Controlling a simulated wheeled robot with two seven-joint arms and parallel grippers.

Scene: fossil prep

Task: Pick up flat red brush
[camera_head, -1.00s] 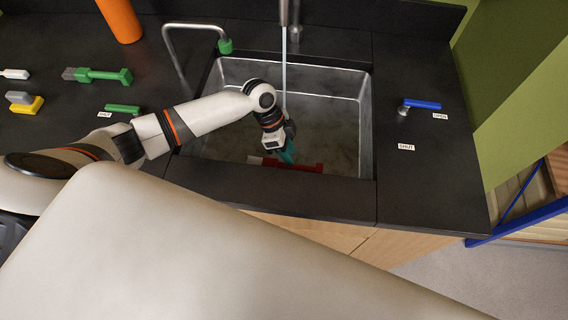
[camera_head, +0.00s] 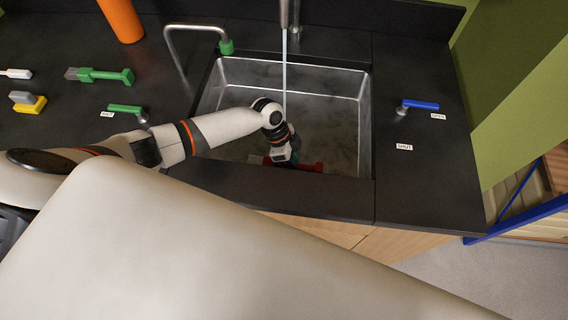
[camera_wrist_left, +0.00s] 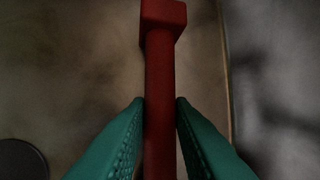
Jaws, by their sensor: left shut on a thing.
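The flat red brush (camera_head: 312,167) lies low in the metal sink, near its front wall, partly hidden by my left gripper (camera_head: 284,161). In the left wrist view the red handle (camera_wrist_left: 160,75) runs upright through the middle and has a wider block at its top end. The teal fingers of my left gripper (camera_wrist_left: 160,108) stand on both sides of the handle, shut on it. The brush's bristle end is mostly hidden. My right gripper is not in view.
The sink (camera_head: 340,68) has walls all around, and a stream of water (camera_head: 285,75) falls behind my gripper. A blue-handled tap (camera_head: 420,104) is right.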

